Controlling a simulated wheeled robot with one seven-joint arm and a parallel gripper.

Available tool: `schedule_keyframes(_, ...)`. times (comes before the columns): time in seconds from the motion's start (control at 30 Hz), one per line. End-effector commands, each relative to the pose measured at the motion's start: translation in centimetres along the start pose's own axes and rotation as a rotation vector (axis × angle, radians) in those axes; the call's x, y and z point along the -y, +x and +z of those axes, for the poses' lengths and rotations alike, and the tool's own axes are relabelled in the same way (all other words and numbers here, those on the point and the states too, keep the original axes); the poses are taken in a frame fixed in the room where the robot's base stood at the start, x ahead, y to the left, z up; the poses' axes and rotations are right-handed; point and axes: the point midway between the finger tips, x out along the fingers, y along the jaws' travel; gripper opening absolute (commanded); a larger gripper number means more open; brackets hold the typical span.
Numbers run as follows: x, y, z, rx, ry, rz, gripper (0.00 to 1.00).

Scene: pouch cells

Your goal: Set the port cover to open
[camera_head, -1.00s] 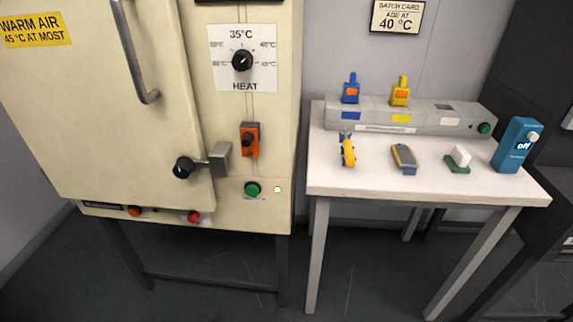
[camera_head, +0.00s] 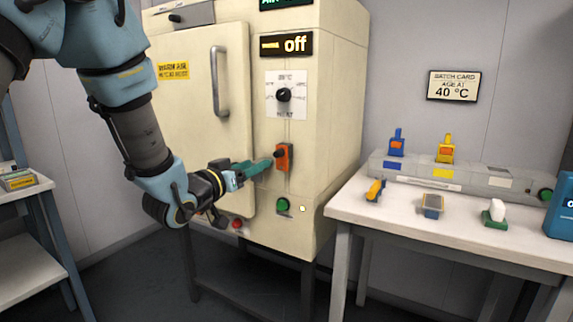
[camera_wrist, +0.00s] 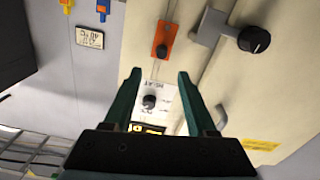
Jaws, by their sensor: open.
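An upright orange plate with a black knob (camera_head: 287,164) is on the front of the cream warm-air cabinet (camera_head: 340,110), between the heat dial and the green button. It may be the port cover; no label on it is readable. It also shows in the wrist view (camera_wrist: 160,32), ahead of my fingers. My gripper (camera_head: 262,166) is in front of the cabinet, just left of the plate in the head view. In the wrist view, its two green fingers (camera_wrist: 157,75) are apart with nothing between them. I cannot tell whether a fingertip touches the knob.
The heat dial (camera_head: 284,95) is above the plate, and a green button (camera_head: 283,204) below. The door latch's black knob (camera_wrist: 254,39) sits beside the plate in the wrist view. A white table (camera_head: 440,225) with small tools stands right. A shelf (camera_head: 25,190) stands left.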

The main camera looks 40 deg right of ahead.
Motion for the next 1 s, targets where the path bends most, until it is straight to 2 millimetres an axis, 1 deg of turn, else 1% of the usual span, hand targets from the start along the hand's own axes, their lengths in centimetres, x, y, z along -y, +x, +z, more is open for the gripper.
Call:
schedule_keyframes(0.3,0.0,5.7,-0.1,0.002,0.001,0.000,0.57)
schedule_keyframes(0.4,0.0,7.3,-0.1,0.002,0.001,0.000,0.57)
schedule_keyframes(0.5,0.1,8.6,-0.1,0.003,0.001,-0.002,0.57)
schedule_keyframes(0.6,0.1,9.4,0.0,0.003,0.000,-0.002,0.57)
schedule_keyframes(0.7,0.1,9.8,0.0,0.003,0.000,-0.002,0.57)
schedule_keyframes(0.97,0.1,9.9,0.0,0.003,0.000,-0.003,0.57)
schedule_keyframes(1.0,0.1,9.9,0.0,0.003,0.000,-0.003,0.54)
